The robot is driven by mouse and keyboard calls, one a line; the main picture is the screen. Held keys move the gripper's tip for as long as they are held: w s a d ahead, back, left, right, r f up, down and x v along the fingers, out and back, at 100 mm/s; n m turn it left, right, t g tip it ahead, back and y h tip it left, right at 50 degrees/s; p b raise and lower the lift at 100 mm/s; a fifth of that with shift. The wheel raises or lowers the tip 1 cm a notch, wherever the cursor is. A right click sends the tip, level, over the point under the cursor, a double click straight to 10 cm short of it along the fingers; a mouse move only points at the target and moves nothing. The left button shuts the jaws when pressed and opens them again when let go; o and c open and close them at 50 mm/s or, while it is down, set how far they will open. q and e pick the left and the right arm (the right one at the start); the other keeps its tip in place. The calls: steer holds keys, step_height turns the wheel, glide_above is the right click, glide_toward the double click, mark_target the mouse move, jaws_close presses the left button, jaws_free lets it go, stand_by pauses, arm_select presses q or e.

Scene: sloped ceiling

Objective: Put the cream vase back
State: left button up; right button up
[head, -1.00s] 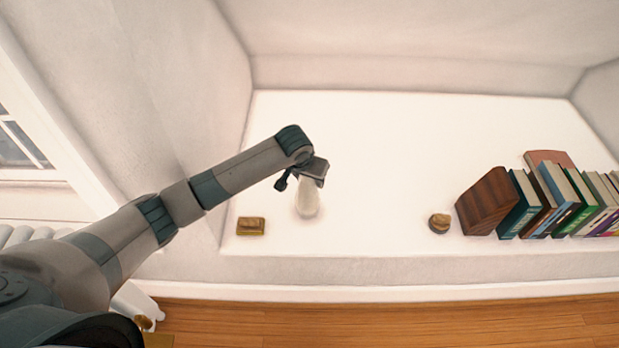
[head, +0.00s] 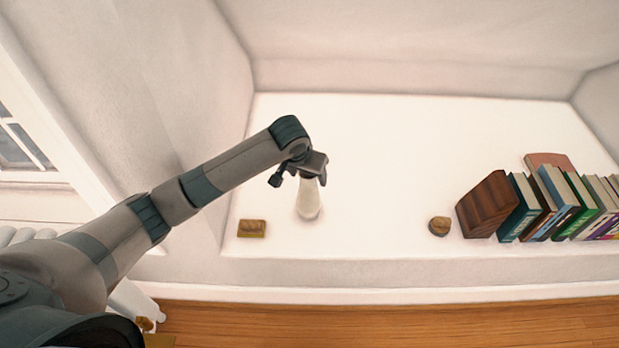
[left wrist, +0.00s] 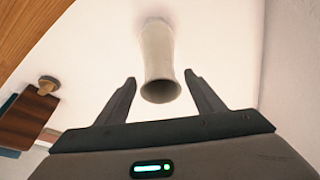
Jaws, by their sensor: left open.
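The cream vase (head: 308,203) stands upright on the white ledge (head: 385,165), left of its middle. In the left wrist view the vase (left wrist: 158,60) shows its open mouth toward the camera, between and just beyond the fingertips. My left gripper (head: 312,180) is at the top of the vase in the head view, and its body hides part of the neck. In the left wrist view the left gripper (left wrist: 160,83) is open, with a finger on each side and gaps to the vase. My right gripper is not in view.
A small brass-coloured block (head: 251,229) lies left of the vase. A small round brown object (head: 439,226) sits to the right, beside a wooden bookend (head: 487,205) and a row of books (head: 550,205). The ledge behind the vase is clear.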

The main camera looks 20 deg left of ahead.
arm_select(q)
steer(key=v, duration=0.5)
steer(key=shift+r, duration=0.25)
steer(key=shift+s+r, duration=0.25)
steer(key=shift+r, duration=0.15)
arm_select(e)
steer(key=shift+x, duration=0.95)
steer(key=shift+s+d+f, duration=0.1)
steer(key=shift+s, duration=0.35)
